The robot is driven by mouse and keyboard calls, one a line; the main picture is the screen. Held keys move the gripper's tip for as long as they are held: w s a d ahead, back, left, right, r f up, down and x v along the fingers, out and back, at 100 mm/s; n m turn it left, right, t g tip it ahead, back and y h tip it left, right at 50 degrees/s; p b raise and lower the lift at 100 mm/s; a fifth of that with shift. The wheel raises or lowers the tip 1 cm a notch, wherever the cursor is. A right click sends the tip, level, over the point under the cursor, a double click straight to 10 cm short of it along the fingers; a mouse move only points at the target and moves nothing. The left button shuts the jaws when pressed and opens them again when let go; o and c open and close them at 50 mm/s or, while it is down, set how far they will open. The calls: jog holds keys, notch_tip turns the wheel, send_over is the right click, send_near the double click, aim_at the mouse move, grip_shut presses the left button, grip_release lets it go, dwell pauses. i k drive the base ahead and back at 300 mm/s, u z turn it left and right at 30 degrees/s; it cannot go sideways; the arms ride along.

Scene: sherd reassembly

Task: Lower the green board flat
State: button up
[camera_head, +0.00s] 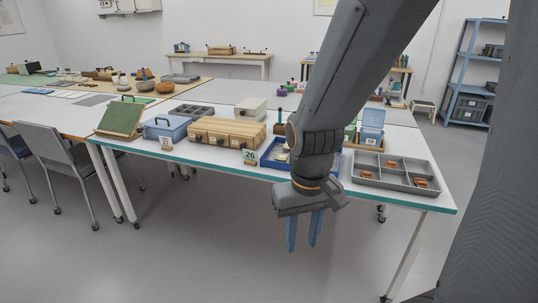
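The green board (120,116) stands tilted up at the left end of the near table, next to the blue case. It looks like a flat panel with a thin pale edge, and a dark handle-like shape shows at its top. What props it up is hidden. My gripper (302,246) hangs in front of the table's near edge, pointing down, well to the right of the board and not touching it. Its two blue fingers are apart with nothing between them.
A blue case (166,127), a wooden drawer box (226,134), a number 26 card (250,157), a blue tray (271,160) and a grey divided tray (396,181) line the table (206,157). Chairs (58,158) stand at the left. The floor in front is clear.

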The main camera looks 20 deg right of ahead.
aim_at(121, 119)
jog(key=k, duration=0.6)
jog(key=z, duration=0.6)
jog(key=i, duration=1.65)
jog(key=u, duration=0.45)
